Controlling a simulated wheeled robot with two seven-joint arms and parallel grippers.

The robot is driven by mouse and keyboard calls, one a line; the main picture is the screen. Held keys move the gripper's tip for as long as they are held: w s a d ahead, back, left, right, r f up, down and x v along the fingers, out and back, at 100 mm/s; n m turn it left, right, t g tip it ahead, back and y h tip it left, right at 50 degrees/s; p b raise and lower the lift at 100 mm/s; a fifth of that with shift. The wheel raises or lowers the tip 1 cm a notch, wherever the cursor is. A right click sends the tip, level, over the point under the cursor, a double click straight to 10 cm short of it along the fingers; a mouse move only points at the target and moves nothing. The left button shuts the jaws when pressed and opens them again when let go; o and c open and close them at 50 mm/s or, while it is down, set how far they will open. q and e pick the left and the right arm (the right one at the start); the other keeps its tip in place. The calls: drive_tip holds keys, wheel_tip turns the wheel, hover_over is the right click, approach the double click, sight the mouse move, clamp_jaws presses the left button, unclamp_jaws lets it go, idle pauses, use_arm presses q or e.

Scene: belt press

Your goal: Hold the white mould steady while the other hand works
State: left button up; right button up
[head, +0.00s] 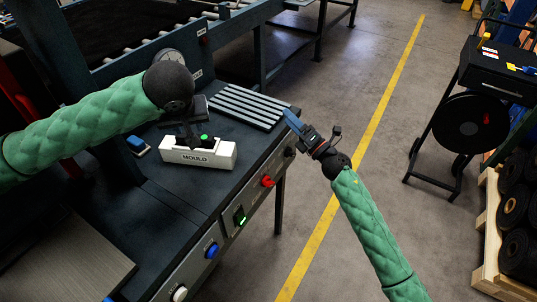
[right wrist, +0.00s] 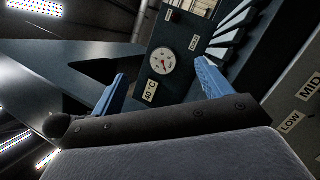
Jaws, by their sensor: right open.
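The white mould (head: 222,158), a long block with MOULD on its front, sits upright on the dark bench top. Dark parts and a small green spot show on its top. My right gripper (head: 292,120) is at the bench's right edge, well to the right of the mould. Its blue fingers stand apart with nothing between them in the right wrist view (right wrist: 160,88). The mould is not visible there.
Grey slats (head: 240,107) lie on the bench behind the mould. A round gauge (right wrist: 161,61) is on the machine behind. Red, green and blue controls line the front panel (head: 225,243). Bench in front of the mould is clear.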

drive_tip(key=s+a+r+n+g+y, duration=0.1)
drive_tip(key=s+a+n+g+y, duration=0.45)
drive_tip(key=n, duration=0.55)
drive_tip(key=n+g+h, duration=0.3)
drive_tip(key=n+g, duration=0.4)
drive_tip(key=n, duration=0.1)
approach(234, 151)
drive_tip(key=shift+x, duration=3.9)
drive_tip(key=shift+s, duration=0.1)
drive_tip(key=shift+c, duration=0.5)
drive_tip(key=c, duration=1.4)
